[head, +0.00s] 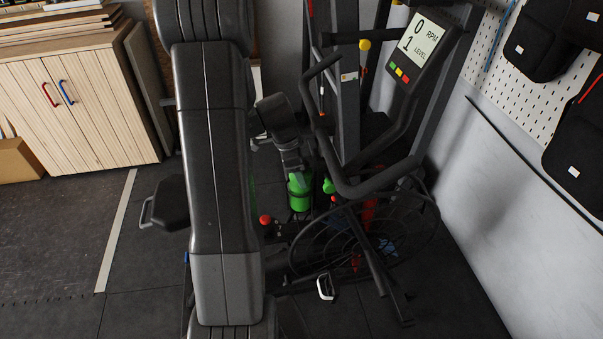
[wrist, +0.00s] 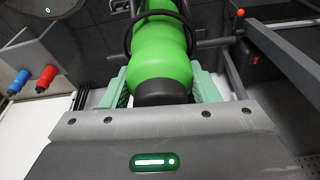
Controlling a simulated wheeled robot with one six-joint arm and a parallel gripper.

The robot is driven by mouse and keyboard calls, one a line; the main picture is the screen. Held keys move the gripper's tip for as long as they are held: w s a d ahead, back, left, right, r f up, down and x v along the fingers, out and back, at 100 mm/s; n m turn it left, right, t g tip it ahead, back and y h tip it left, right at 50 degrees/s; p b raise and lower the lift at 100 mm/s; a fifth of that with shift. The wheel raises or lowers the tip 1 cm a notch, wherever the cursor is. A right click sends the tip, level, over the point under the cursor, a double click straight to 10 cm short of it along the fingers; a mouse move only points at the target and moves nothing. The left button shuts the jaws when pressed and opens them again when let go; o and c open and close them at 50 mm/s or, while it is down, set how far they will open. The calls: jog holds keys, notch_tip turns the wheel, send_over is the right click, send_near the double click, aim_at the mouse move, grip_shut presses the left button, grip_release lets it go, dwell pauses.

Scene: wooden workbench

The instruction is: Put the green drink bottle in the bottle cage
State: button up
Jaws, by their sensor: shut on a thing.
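The green drink bottle (head: 300,199) is upright or nearly so, low beside the exercise bike's frame in the head view. In the wrist view the bottle (wrist: 160,62) has its black end (wrist: 163,93) toward me. My gripper (wrist: 160,80) is shut on the bottle, with a pale green finger on each side. In the head view my gripper (head: 297,178) reaches down from above. A dark ring of the bottle cage (wrist: 156,13) curves across and around the bottle's far part. The lower cage and the bottle's far end are mostly hidden.
The bike's fan cage (head: 405,245), handlebar (head: 352,190) and console (head: 419,45) stand close on the right. A red knob (head: 265,219) is near the bottle. In the wrist view, blue (wrist: 18,81) and red (wrist: 46,76) parts are at left. Open floor (head: 70,225) lies left.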

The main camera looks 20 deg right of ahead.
jog(key=shift+f, duration=0.15)
jog(key=o, duration=1.6)
jog(key=shift+c, duration=0.2)
jog(key=v, duration=1.2)
